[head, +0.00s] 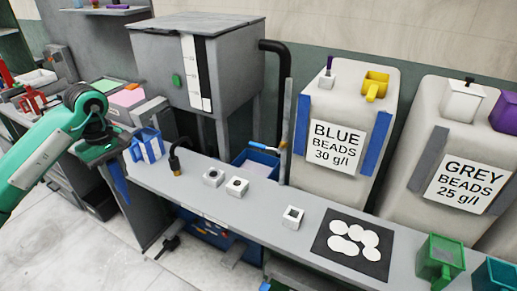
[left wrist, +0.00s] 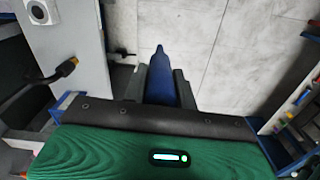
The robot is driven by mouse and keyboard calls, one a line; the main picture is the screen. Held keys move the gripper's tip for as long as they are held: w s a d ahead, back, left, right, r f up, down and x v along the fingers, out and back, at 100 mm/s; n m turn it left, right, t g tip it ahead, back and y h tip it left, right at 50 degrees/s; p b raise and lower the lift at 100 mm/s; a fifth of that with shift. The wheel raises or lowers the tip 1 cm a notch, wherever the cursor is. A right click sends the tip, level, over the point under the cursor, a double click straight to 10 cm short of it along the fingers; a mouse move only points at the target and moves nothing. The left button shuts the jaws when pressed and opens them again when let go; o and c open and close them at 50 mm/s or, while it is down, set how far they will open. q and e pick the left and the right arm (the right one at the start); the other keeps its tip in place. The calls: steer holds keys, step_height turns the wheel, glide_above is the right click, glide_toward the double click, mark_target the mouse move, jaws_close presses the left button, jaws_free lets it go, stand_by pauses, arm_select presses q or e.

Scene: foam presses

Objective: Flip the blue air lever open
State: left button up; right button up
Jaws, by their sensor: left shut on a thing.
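The blue air lever (left wrist: 160,82) is a long tapered blue piece. In the left wrist view it lies between the two dark fingers of my left gripper (left wrist: 160,88), its narrow end pointing away from the palm. In the head view the lever (head: 119,184) shows below my left gripper (head: 110,163), beside the left end of the grey bench. The gripper is shut on it and points down. The lever's mount is hidden behind the gripper palm. My right gripper is not in view.
The grey bench (head: 255,208) holds a black hose with a brass end (head: 177,170), small white blocks (head: 237,187) and a black mat (head: 335,258) with white discs. A blue-and-white piece (head: 147,146) stands close to my left gripper. Tiled floor (left wrist: 225,60) lies below the lever.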

arm_select(q)
steer(key=shift+a+r, duration=0.15)
steer(key=shift+r, duration=0.05)
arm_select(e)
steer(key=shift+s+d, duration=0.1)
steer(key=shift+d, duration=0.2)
arm_select(q)
steer(key=shift+w, duration=0.1)
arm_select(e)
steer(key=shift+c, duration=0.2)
